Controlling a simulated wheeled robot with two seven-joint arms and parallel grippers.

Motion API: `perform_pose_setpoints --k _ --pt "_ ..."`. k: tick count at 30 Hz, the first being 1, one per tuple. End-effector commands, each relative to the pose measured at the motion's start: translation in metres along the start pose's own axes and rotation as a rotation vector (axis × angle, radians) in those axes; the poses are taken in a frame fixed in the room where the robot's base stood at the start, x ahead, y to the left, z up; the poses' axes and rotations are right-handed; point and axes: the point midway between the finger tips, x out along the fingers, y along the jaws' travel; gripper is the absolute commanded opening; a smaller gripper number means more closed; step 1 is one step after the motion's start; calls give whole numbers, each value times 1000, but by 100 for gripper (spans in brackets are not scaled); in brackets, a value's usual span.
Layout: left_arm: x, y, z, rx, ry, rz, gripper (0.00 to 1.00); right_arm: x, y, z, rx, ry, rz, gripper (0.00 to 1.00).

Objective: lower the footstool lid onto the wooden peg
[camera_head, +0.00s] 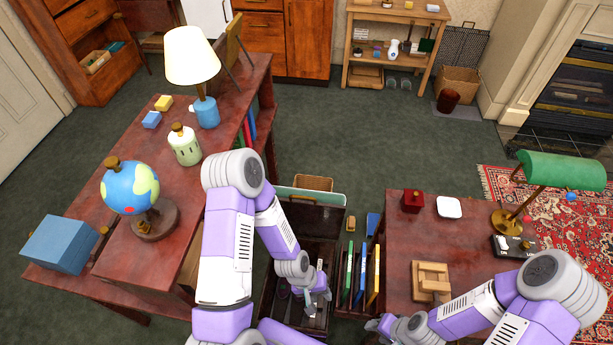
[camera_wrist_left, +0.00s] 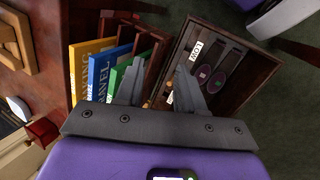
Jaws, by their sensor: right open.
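A dark wooden box, seemingly the footstool (camera_head: 268,300), stands open on the floor between the two desks. A dark panel (camera_head: 312,217) at its far end looks like the raised lid. The left wrist view shows the open box (camera_wrist_left: 262,75) with dark slippers and a tag reading LOW inside. I cannot clearly pick out the wooden peg. My left gripper (camera_head: 314,304) is low over the box, pointing down; its fingers (camera_wrist_left: 162,75) are apart with nothing clearly held between them. My right gripper (camera_head: 374,325) is open, left of the right desk's near edge.
Upright books (camera_head: 361,275) stand in a rack right of the box; they also show in the left wrist view (camera_wrist_left: 98,72). The left desk (camera_head: 160,255) holds a globe and lamp. The right desk (camera_head: 400,230) holds a wooden block and a green lamp. Open carpet lies beyond.

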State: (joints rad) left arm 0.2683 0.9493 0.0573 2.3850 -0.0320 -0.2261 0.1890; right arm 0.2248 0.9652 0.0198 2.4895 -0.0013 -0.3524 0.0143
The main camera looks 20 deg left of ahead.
Motion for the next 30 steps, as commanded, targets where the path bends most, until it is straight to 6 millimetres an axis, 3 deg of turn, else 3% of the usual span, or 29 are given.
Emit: perform_pose_setpoints --k 3,9,15,18,24,30 --pt "-38 23 -46 -208 5 38 38 -31 -12 2 0 -2 0 48" --pt "-113 44 -126 -620 -7 68 38 -72 -27 4 0 -1 0 48" --pt "-207 40 -194 -1024 0 59 38 -108 -40 5 0 -1 0 48" --pt "-243 30 -216 -1192 10 49 38 -116 -43 5 0 -1 0 48" --pt "-274 12 -238 -1389 24 32 38 -112 -42 5 0 -1 0 48" --pt "-263 9 -242 -1428 23 27 38 -111 -41 5 0 -1 0 48"
